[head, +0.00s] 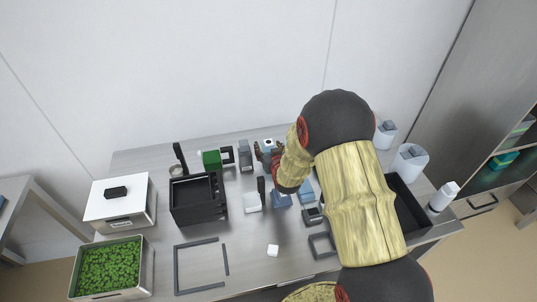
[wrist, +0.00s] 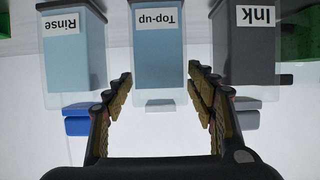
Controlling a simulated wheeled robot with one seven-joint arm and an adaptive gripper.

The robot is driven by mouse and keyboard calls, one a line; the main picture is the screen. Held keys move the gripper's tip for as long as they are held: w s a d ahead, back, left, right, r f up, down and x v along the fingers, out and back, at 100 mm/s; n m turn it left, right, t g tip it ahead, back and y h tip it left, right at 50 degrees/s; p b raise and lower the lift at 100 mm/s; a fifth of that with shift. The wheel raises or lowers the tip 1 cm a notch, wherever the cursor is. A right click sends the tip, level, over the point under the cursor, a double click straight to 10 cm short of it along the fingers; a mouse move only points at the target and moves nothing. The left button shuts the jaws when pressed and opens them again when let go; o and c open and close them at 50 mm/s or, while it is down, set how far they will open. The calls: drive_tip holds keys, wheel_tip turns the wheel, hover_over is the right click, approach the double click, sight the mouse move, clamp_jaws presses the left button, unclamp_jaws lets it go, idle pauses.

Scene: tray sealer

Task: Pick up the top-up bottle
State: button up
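In the head view my gripper (head: 268,152) is at the back of the table, and my arm hides much of that area.
A grey bottle (head: 245,156) and a green block (head: 211,160) stand left of my gripper. A black box (head: 197,213), a white-lidded bin (head: 120,212) and a bin of green leaves (head: 148,272) are further left. White containers (head: 411,158) stand at the right.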

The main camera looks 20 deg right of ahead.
drive_tip(key=c, duration=1.1)
